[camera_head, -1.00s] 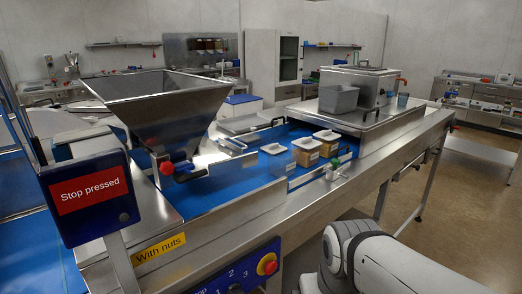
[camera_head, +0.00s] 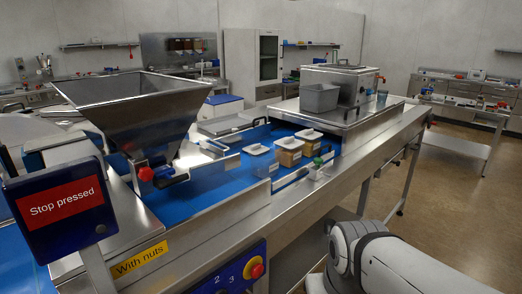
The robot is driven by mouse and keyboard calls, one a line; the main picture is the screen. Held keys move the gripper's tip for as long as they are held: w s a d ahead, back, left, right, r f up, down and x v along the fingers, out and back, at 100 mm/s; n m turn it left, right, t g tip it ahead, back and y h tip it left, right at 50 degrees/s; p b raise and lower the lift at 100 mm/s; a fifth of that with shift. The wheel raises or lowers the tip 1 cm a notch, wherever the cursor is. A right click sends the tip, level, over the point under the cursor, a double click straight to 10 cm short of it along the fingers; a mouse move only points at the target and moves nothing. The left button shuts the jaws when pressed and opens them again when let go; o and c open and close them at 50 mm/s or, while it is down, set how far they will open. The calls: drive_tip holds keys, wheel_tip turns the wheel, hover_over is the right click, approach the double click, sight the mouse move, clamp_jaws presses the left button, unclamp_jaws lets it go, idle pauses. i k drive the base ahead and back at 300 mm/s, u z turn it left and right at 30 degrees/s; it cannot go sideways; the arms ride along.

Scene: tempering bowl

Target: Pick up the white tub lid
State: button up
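A flat white tub lid (camera_head: 256,149) lies on the blue conveyor belt (camera_head: 205,195), left of two tubs. A brown tub (camera_head: 289,157) with a white top (camera_head: 290,143) stands to its right. A second brown tub (camera_head: 312,147) with a white top (camera_head: 309,133) stands just behind that one. I cannot tell whether these tops are separate lids. My white and grey arm shows at the lower right, in front of the conveyor. My gripper is out of view.
A steel hopper (camera_head: 138,100) stands over the belt at left, beside a screen reading "Stop pressed" (camera_head: 58,208). A steel guard rail edges the belt. A grey bin (camera_head: 319,98) sits on the steel housing behind the tubs. Open floor (camera_head: 430,220) lies at right.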

sight(254, 146)
drive_tip(key=z, duration=2.15)
drive_tip(key=i, duration=2.15)
drive_tip(key=u, duration=1.15)
drive_tip(key=k, duration=0.1)
drive_tip(key=u, duration=2.35)
drive_tip(key=i, duration=0.75)
drive_tip(key=z, duration=0.05)
